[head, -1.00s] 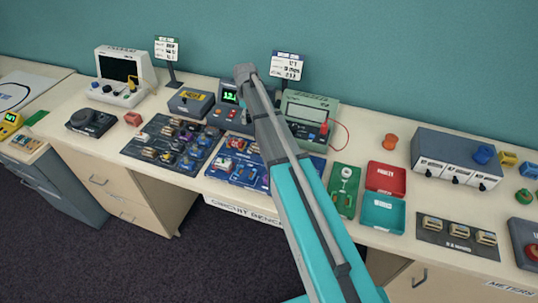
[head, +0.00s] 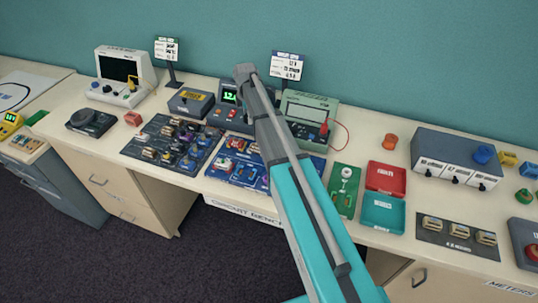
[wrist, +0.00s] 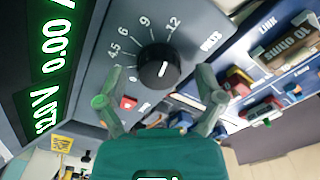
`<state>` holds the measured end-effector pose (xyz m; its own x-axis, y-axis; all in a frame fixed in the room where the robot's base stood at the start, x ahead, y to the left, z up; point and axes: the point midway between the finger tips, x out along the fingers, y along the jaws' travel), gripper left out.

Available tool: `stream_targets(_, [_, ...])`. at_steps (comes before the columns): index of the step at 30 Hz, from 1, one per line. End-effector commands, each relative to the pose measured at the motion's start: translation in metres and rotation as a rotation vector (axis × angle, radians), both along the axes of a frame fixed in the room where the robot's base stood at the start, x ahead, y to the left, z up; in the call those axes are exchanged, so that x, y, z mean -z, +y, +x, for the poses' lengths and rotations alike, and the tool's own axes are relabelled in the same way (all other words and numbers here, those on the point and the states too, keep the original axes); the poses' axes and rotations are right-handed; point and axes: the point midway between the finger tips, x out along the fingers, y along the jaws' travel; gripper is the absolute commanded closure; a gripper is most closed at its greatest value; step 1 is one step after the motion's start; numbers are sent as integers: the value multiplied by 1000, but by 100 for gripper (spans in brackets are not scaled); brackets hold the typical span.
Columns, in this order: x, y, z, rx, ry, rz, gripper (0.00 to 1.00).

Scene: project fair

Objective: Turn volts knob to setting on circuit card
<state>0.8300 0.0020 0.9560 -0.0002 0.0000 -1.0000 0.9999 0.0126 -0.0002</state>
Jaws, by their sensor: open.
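The volts knob (wrist: 154,72) is a round black dial with a white mark on its face, seen close in the wrist view. Numbers up to 12 curve around it; the mark's exact setting is hard to read. A green-lit display (wrist: 52,60) is beside it. My gripper (wrist: 160,88) is open, with its fingers spread apart on both sides of the knob and no visible contact. In the head view the power supply (head: 229,112) is partly behind my arm, which hides the knob. Two small cards on stands (head: 287,66) and (head: 166,49) have text too small to read.
A circuit board (head: 237,172) lies in front of the supply, with a dark tray of parts (head: 160,158) to its left. A green meter (head: 310,112) with a red wire stands right of my arm. Red (head: 386,177) and teal (head: 382,218) trays are farther right.

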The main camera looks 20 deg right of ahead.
Motion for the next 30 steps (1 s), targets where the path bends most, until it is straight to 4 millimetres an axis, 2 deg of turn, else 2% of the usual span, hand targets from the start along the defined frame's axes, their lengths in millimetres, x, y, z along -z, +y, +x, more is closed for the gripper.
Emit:
stream_targets(6, [0, 0, 0, -141, 0, 0, 13])
stream_targets(30, [-70, 0, 0, -145, 0, 0, 13])
